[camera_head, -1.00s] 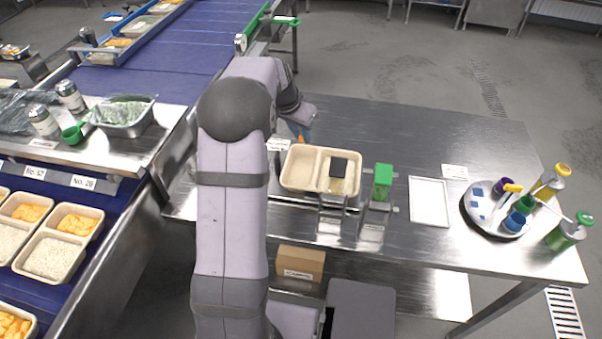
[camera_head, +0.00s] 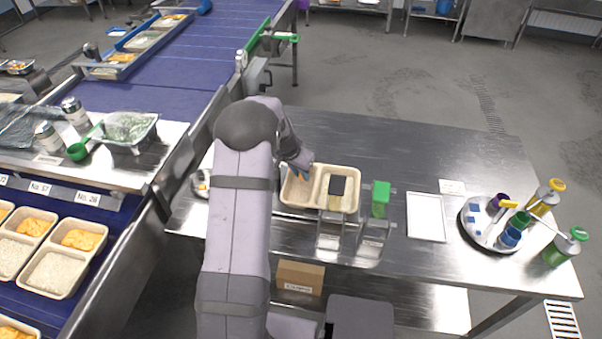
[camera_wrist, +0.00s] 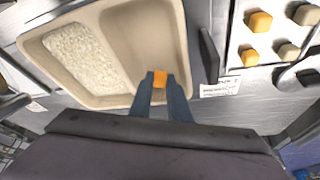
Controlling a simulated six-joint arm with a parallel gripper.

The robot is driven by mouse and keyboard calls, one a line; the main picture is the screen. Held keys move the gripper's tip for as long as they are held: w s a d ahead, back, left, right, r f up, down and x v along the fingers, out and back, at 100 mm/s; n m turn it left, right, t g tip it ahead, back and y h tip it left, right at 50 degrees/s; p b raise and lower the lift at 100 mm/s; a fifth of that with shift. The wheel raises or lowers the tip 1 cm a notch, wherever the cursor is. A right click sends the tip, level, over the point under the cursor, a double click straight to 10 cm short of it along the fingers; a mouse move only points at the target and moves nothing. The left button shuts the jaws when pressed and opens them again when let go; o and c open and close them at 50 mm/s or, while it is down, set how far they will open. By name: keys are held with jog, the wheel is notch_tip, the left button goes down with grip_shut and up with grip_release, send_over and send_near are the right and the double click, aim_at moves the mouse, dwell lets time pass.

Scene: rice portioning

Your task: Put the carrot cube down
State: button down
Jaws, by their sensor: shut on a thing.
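The orange carrot cube (camera_wrist: 160,79) is pinched between the two fingertips of my gripper (camera_wrist: 160,82) in the wrist view. The other compartment holds white rice (camera_wrist: 80,57). I cannot tell whether the cube touches the tray.
Loose orange and tan cubes (camera_wrist: 258,22) lie on a white surface beside the tray. A dark upright plate (camera_wrist: 208,55) stands close by. The back of the table is clear.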

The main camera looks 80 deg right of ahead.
jog(key=shift+f, duration=0.6)
jog(key=shift+f, duration=0.25)
jog(key=c, duration=1.9)
grip_release()
jog(key=shift+r, duration=0.1)
jog(key=shift+c, duration=0.2)
jog(key=shift+r, duration=0.2)
jog(key=b+v, duration=0.3)
jog(key=v, duration=0.9)
